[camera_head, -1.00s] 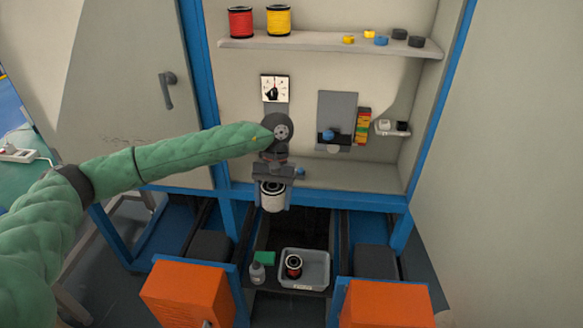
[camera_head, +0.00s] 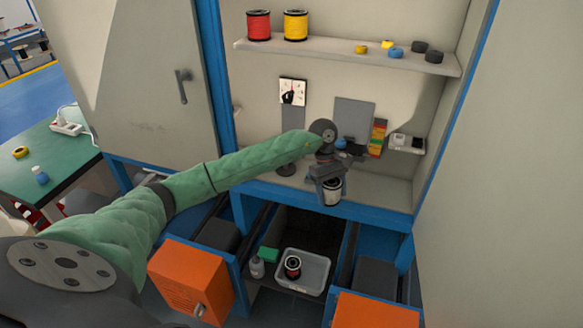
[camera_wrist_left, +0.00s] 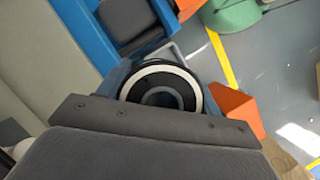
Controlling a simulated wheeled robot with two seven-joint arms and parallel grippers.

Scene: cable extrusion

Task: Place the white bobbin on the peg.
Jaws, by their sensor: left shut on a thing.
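My left gripper (camera_head: 329,186) is shut on the white bobbin (camera_head: 332,193), a spool with a white rim and dark winding. It holds the bobbin in front of the cabinet's lower ledge. In the left wrist view the bobbin (camera_wrist_left: 163,84) shows end-on, with a white ring around a dark centre, partly hidden by the gripper's body. A dark round piece (camera_head: 286,169) sits at the cabinet's floor, left of the gripper; I cannot tell whether it is the peg. My right gripper is not in view.
A red spool (camera_head: 259,25) and a yellow spool (camera_head: 295,25) stand on the upper shelf (camera_head: 340,55). Orange boxes (camera_head: 190,278) flank the opening. A green table (camera_head: 60,165) is at the left.

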